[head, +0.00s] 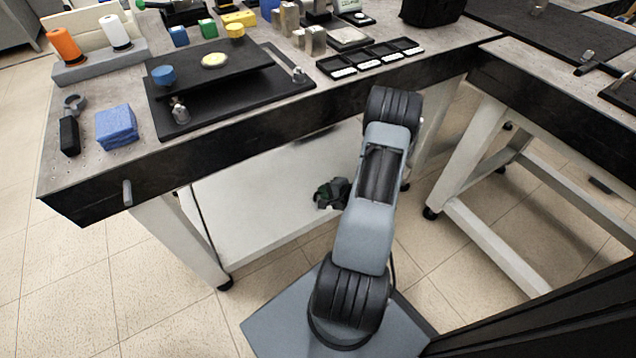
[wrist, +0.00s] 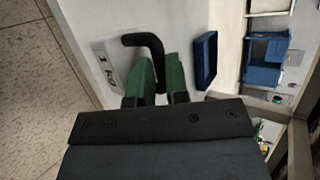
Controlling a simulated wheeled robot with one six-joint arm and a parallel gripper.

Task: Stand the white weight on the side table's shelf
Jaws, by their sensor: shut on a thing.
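My gripper (wrist: 162,72) has green fingers, shut on a black bent bar (wrist: 145,42) that sticks out past the fingertips. In the head view my gripper (head: 332,192) shows small and partly hidden by my arm, above the white lower shelf (head: 265,205) of the large table.
The large table's top (head: 95,175) carries a blue block (head: 116,126), a black tray (head: 370,57) and several small items. A second table (head: 545,85) stands to the right, with floor between. Blue bins (wrist: 205,60) (wrist: 268,52) lie right of my gripper in the wrist view.

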